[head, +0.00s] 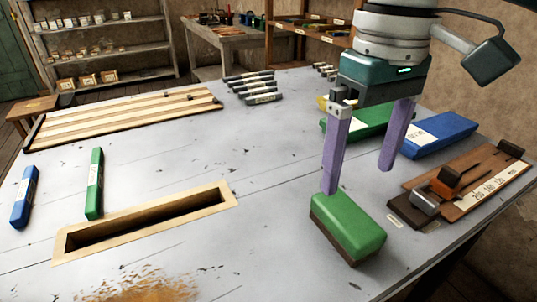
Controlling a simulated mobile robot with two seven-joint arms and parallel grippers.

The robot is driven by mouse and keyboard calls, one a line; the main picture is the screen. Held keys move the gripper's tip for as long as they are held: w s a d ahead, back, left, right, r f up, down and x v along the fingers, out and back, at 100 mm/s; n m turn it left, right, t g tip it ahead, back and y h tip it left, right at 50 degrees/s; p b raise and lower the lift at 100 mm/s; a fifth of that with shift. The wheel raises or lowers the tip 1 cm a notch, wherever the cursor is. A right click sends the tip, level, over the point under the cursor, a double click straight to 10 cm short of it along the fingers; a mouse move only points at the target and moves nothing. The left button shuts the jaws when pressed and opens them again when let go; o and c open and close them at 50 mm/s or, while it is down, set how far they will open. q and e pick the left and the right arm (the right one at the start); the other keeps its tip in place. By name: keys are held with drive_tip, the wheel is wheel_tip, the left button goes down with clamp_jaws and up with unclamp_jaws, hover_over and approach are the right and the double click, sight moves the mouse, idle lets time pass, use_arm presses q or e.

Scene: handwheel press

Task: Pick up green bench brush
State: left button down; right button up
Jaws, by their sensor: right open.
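The green bench brush (350,224) lies on the grey bench top at the front right. It has a rounded green back and a dark brown underside. My right gripper (359,181) is open and empty, with its two purple fingers pointing down. In the picture its left fingertip meets the brush's far left edge, and its right fingertip shows beyond the brush's far right corner. I cannot tell whether the left finger touches the brush. My left gripper is not in view.
Behind the right gripper lie a green box (368,126) and a blue box (438,136). A brown wooden gauge fixture (483,176) stands at the right edge. A wood-framed slot (148,222) opens left of the brush. A green stick (95,184) and blue stick (24,197) lie farther left.

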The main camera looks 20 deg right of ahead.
sight(348, 213)
drive_tip(key=f, duration=0.7)
drive_tip(key=shift+s+a+b, duration=0.1)
drive_tip(key=shift+a+b, duration=0.1)
drive_tip(key=shift+b, duration=0.2)
drive_tip(key=shift+c, duration=0.3)
drive_tip(key=c, duration=1.5)
